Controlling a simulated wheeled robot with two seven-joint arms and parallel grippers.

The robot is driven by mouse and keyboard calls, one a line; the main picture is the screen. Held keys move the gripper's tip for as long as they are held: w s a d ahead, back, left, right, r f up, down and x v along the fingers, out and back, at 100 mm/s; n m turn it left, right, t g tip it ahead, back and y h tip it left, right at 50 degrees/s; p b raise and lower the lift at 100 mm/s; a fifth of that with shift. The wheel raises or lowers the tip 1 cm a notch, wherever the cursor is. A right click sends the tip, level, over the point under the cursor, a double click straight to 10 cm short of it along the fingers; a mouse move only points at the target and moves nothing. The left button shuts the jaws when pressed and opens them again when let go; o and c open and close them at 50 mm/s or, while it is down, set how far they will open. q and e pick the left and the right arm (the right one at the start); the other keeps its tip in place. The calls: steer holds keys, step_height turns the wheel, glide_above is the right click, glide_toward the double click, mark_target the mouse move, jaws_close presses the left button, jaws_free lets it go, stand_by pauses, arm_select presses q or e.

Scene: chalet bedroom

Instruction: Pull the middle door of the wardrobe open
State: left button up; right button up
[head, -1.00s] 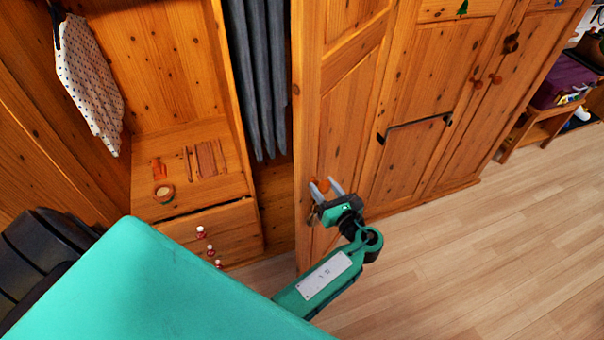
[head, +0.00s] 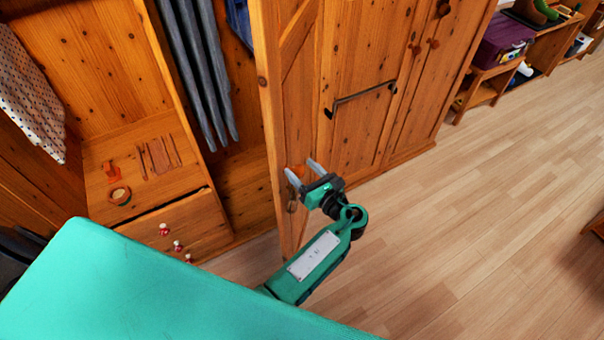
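The wooden wardrobe (head: 365,60) fills the left and middle of the head view. Its middle door (head: 298,125) stands swung out, its edge toward me, and the interior behind it is exposed. The door's small orange knob (head: 297,171) is on the outer face. My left gripper (head: 302,169) is at this knob, its two fingers spread apart on either side of it. Contact between fingers and knob cannot be made out. My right gripper is not in view.
Grey trousers (head: 200,75) hang inside. To the left are a shelf with small items, drawers with red-and-white knobs (head: 177,246) and a dotted cloth (head: 28,90). The right-hand doors are closed. Light wooden floor (head: 450,240) is clear at right; a shelf unit (head: 485,90) stands beyond.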

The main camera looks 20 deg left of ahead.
arm_select(q)
steer(key=shift+w+f, duration=0.1)
steer(key=shift+w, duration=0.05)
steer(key=shift+f, duration=0.1)
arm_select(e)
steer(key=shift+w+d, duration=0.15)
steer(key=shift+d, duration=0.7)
arm_select(q)
steer(key=shift+s+a, duration=0.1)
steer(key=shift+s, duration=0.1)
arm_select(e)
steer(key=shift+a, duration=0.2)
